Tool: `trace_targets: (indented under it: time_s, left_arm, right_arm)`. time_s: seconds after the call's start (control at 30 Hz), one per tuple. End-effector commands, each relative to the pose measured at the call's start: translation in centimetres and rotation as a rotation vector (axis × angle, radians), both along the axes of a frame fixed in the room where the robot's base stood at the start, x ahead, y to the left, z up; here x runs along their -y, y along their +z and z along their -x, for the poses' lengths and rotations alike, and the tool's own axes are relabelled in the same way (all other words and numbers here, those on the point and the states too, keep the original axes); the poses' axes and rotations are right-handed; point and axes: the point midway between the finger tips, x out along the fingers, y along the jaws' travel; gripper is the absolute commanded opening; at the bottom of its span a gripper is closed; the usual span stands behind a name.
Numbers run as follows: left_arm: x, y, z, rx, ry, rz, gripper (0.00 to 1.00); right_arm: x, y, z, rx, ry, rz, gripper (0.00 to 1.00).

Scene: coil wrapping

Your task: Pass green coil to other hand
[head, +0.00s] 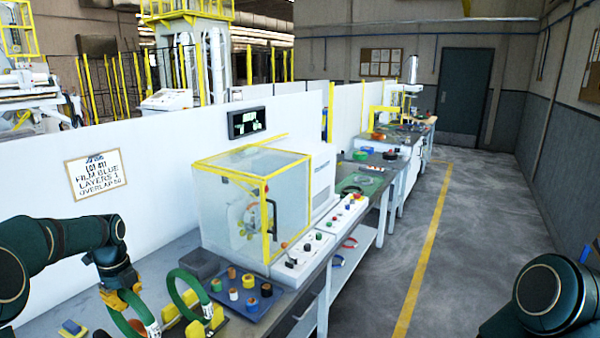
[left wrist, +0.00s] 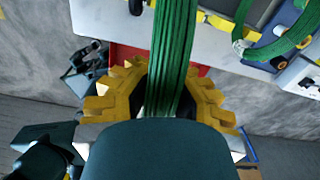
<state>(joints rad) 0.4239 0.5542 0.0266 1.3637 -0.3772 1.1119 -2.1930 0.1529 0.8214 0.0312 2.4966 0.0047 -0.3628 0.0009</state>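My left gripper (head: 122,297) has yellow jagged fingers and is at the lower left of the head view, above the near end of the bench. It is shut on a green coil (head: 136,320). In the left wrist view the held green coil (left wrist: 174,50) passes between the yellow fingers (left wrist: 172,95). A second green coil (head: 178,293) with a white tag stands upright beside it among yellow blocks (head: 172,312). This second coil also shows at the top right of the left wrist view (left wrist: 272,46). My right arm shows at the lower right of the head view; its gripper is out of view.
A blue tray (head: 262,309) with several colored rolls lies right of the coils. Behind it stands a machine with a yellow-framed clear guard (head: 250,195). A control panel (head: 297,258) is beside it. The aisle floor (head: 440,250) is clear.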

Motion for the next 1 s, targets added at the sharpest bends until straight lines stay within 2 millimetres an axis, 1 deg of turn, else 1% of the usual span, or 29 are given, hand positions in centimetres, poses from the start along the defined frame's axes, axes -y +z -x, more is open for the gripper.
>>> trace_targets:
  time_s: [0.27,0.5,0.77,1.0]
  left_arm:
    - [4.6,-2.4,-0.3,0.0,0.274,-0.002,0.0]
    - [9.3,-4.7,-0.1,0.001,0.575,-0.003,0.0]
    - [14.3,-7.1,0.8,0.004,0.902,-0.003,0.0]
    - [18.7,-9.2,2.3,0.007,1.202,0.0,0.0]
  right_arm:
    - [-0.1,-1.5,0.0,-0.002,0.001,0.002,0.47]
    - [-0.1,-2.9,0.1,-0.005,0.002,0.003,0.47]
    - [-0.2,-4.3,0.2,-0.008,0.004,0.004,0.47]
    - [-0.3,-5.7,0.3,-0.011,0.005,0.006,0.47]
